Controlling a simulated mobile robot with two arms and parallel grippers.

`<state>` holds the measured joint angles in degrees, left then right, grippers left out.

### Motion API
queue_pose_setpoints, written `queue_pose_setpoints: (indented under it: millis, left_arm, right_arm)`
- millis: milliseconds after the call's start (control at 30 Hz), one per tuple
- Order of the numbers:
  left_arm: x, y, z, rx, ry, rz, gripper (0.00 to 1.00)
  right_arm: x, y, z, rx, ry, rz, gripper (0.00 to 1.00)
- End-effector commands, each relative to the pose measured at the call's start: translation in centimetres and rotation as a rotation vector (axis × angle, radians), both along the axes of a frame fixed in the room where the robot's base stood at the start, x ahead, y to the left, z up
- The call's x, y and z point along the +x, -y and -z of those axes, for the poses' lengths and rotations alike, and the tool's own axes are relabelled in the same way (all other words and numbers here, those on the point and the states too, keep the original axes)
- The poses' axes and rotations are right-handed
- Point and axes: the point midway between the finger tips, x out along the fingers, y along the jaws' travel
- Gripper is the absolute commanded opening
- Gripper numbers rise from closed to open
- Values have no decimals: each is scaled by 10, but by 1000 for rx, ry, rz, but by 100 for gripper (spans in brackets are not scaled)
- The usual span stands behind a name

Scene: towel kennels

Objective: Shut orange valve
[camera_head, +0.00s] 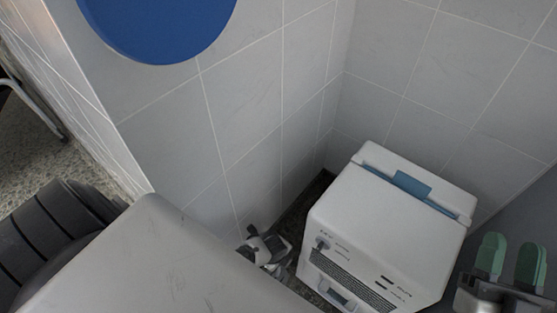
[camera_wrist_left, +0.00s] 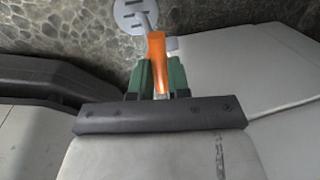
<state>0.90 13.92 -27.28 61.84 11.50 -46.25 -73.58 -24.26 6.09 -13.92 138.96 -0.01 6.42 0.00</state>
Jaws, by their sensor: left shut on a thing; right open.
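In the left wrist view an orange valve handle (camera_wrist_left: 156,48) stands between the green fingertips of my left gripper (camera_wrist_left: 158,74). The gripper is shut on it, with the handle's upper end sticking out past the fingers. A grey metal round part (camera_wrist_left: 134,14) shows just beyond the handle; I cannot tell how it joins the valve. In the head view the orange handle and my left gripper are hidden. My right gripper (camera_head: 508,258), with green fingertips, is open and empty at the lower right.
A white box (camera_head: 385,225) with a blue latch stands near the tiled corner, left of my right gripper. A small grey metal fitting (camera_head: 262,246) shows low by the wall. A blue round panel (camera_head: 158,22) is on the tiled wall (camera_head: 250,110). Stony floor (camera_wrist_left: 70,30) lies beyond the valve.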

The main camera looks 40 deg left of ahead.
Motion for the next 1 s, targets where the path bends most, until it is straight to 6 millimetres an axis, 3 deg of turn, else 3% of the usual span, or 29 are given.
queue_pose_setpoints:
  millis: [33,167,200,567,1000]
  left_arm:
    - [0,2,0,-3,2,4,21]
    - [0,1,0,-2,1,2,41]
    - [0,1,0,-1,1,2,42]
    - [0,0,-3,0,0,1,42]
    - [-6,0,-33,0,0,2,42]
  right_arm:
    - [0,0,0,0,0,0,42]
    - [0,0,0,0,1,0,42]
    - [0,0,0,0,1,0,42]
    - [2,0,1,-6,-21,0,42]
    - [14,6,51,-121,-444,26,42]
